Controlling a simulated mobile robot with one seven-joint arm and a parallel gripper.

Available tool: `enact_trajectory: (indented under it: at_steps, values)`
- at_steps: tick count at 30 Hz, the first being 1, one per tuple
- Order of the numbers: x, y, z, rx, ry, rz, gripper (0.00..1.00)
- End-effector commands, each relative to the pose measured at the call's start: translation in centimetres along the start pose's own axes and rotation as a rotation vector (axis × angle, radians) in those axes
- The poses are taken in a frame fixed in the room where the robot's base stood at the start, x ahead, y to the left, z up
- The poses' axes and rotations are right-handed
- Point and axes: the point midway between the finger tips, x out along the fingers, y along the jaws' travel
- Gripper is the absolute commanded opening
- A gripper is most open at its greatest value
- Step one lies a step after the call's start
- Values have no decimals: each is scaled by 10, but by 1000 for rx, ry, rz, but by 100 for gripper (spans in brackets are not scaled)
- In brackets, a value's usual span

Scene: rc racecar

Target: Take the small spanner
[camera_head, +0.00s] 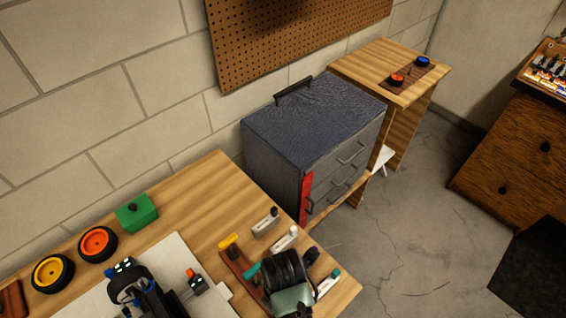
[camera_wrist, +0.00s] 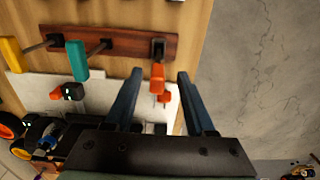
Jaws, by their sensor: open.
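My gripper (camera_wrist: 159,76) is open in the wrist view, with its two blue-grey fingers apart. An orange-handled tool (camera_wrist: 157,78) shows between the fingertips, its dark head at a reddish-brown wooden rack (camera_wrist: 125,42). I cannot tell for sure whether this is the small spanner, or whether the fingers touch it. A yellow-handled tool (camera_wrist: 11,54) and a teal-handled tool (camera_wrist: 77,60) are at the same rack, to the left. In the head view the rack (camera_head: 236,262) is partly hidden behind my arm, and my fingertips are hidden.
The wooden bench (camera_head: 200,200) also holds small grey blocks (camera_head: 265,222), a green box (camera_head: 137,212), an orange wheel (camera_head: 98,244), a yellow wheel (camera_head: 53,273) and a racecar (camera_head: 140,288) on a white board. A grey drawer cabinet (camera_head: 310,120) stands behind the bench.

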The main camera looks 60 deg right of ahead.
Motion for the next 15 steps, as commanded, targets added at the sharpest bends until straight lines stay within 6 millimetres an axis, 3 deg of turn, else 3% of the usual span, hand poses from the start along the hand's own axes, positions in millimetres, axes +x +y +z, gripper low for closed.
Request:
enact_trajectory:
  at_steps: [9, 15]
  values:
    - [38, 2, 3, 2, 0, 0, 55]
    - [42, 2, 2, 1, 0, 1, 55]
